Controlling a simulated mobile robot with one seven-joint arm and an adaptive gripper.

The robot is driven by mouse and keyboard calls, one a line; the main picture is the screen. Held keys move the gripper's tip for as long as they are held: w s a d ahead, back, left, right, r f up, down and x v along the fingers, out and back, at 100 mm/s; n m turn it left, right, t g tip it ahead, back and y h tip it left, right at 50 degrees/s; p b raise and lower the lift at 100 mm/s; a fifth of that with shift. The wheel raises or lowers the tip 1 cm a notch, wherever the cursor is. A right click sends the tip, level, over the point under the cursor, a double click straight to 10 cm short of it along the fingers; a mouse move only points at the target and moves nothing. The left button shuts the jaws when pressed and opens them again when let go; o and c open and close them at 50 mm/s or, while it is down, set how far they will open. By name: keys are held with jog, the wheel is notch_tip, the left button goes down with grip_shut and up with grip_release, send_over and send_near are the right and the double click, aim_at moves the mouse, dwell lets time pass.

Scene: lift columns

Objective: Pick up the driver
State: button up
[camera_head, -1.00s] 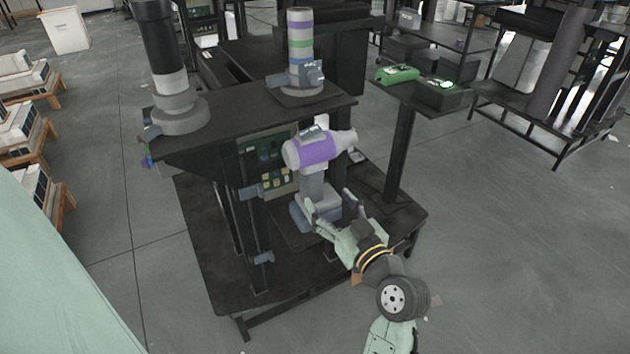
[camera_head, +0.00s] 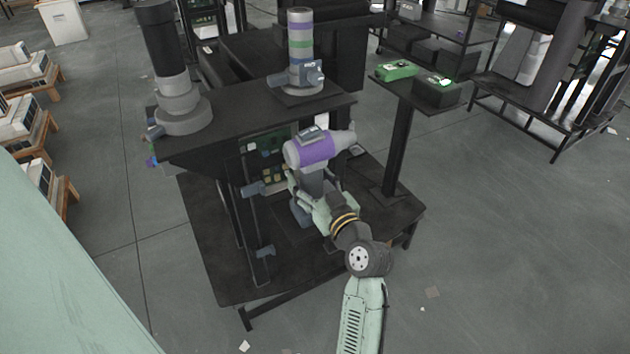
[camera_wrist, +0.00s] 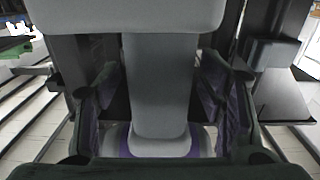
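The driver (camera_head: 310,152) stands upright, grey with a purple band, its body on top and a grey handle below. In the wrist view its grey handle (camera_wrist: 155,90) runs down the middle to a grey and purple foot. My gripper (camera_head: 312,188) is at handle height, just below the driver's body. In the wrist view my gripper (camera_wrist: 155,105) is open, one finger on each side of the handle. Narrow gaps seem to show between fingers and handle. In the head view my gripper partly hides the handle and foot.
The driver stands on a low dark platform (camera_head: 225,265). A higher dark shelf (camera_head: 235,118) behind it bears a dark and grey column (camera_head: 170,85) and a striped column (camera_head: 300,45). A small stand with a green item (camera_head: 396,70) is to the right. Floor at right is open.

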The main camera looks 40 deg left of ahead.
grip_shut()
jog(key=shift+r, duration=0.15)
dwell(0.7)
